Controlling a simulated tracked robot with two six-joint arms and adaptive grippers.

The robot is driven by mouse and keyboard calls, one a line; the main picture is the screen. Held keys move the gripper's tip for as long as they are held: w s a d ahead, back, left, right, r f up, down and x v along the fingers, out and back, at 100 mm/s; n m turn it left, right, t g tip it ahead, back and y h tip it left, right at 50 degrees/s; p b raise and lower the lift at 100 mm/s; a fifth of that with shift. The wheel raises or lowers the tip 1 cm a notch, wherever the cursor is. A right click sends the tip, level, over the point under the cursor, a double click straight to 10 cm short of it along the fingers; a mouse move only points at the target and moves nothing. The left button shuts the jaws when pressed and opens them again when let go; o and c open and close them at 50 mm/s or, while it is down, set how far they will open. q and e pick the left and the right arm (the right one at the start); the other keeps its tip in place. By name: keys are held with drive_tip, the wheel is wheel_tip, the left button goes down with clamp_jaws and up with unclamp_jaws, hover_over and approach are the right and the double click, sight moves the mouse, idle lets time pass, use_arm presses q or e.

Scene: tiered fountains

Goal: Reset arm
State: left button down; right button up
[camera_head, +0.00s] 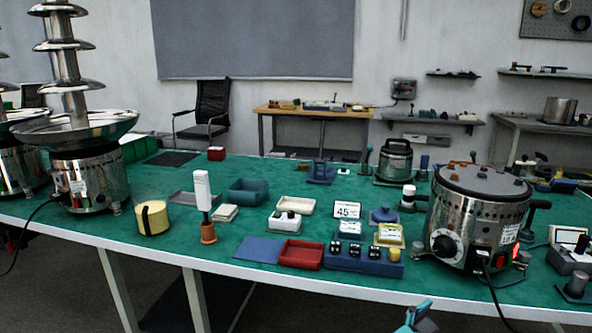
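A small teal and dark part (416,318) shows at the bottom edge, right of the middle. A long table with a green top (130,180) and a pale front edge runs across the view. A tiered steel fountain (90,180) stands at its left end. A round steel pot-like machine (470,225) with a dark lid and a front dial stands at the right.
A yellow round container (152,217), a white-topped tool upright in an orange base (205,205), a red tray (301,254) and a blue block with dials (362,260) line the front. A dark chair (212,105) stands behind. Green tabletop shows between the items.

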drive_tip(key=s+f+m+g+y, duration=0.2)
drive_tip(key=s+f+g+y, duration=0.4)
drive_tip(key=f, duration=0.7)
drive_tip(key=s+f+m+g+y, duration=0.2)
drive_tip(key=s+f+g, duration=0.2)
drive_tip(key=s+f, duration=0.65)
drive_tip(key=s+a+f+m+g+y, duration=0.4)
drive_tip(key=s+a+f+m+y, duration=0.35)
drive_tip(key=a+f, duration=0.35)
drive_tip(key=w+a+f+m+t+y, duration=0.2)
drive_tip(key=a+f+m+t+y, duration=0.2)
drive_tip(key=m, duration=0.8)
wheel_tip(320, 180, up, 21)
drive_tip(key=w+m+p, duration=0.1)
drive_tip(key=p, duration=2)
drive_tip(key=shift+d+t+h, duration=0.3)
drive_tip(key=shift+d+h, duration=0.05)
drive_tip(key=shift+d, duration=0.1)
